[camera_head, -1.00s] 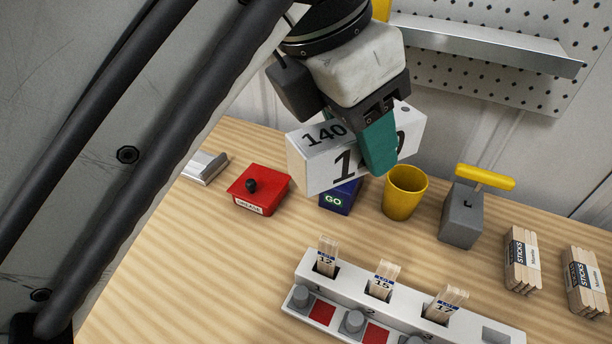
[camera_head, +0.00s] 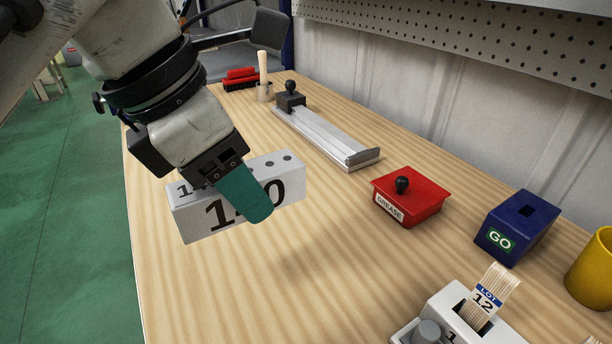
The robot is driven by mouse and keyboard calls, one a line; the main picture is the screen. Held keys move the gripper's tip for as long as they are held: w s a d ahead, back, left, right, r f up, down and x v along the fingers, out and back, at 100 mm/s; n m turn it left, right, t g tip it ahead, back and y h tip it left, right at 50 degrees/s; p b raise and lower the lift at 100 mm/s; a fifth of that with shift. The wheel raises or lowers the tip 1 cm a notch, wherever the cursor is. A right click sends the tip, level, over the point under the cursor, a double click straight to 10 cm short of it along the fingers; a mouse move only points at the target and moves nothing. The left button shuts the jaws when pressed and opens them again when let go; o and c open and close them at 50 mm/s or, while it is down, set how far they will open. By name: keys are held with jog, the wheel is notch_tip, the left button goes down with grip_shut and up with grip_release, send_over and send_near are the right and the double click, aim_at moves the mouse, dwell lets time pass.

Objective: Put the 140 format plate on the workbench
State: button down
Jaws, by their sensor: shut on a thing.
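The 140 format plate (camera_head: 287,184) is a thick white block with black digits on its front and top faces. My gripper (camera_head: 245,192) is shut on it, with a teal finger across the front that hides the middle digit. The far finger is hidden behind the block. The plate hangs over the wooden workbench (camera_head: 330,280), near its left edge, and looks clear of the surface.
A metal rail with a black knob (camera_head: 325,135) lies behind the plate. To the right stand a red grease box (camera_head: 410,198), a blue GO box (camera_head: 518,228), a yellow cup (camera_head: 595,268) and a white stick holder (camera_head: 460,310). Bare wood lies around the plate.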

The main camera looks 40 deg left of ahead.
jog(key=w+a+f, duration=0.1)
jog(key=a+f, duration=0.1)
jog(key=w+a+f, duration=0.4)
jog(key=a+f, duration=0.1)
jog(key=shift+w+b, duration=0.15)
jog(key=shift+b, duration=0.15)
jog(key=shift+w+a+f, duration=0.15)
jog(key=shift+a+f, duration=0.05)
jog(key=shift+f, duration=0.1)
jog(key=shift+w+a+f+b, duration=0.15)
jog(key=shift+f+b, duration=0.2)
jog(key=shift+f, duration=1.3)
jog(key=shift+f, duration=0.1)
jog(key=shift+f, duration=0.15)
jog(key=c, duration=0.5)
grip_release()
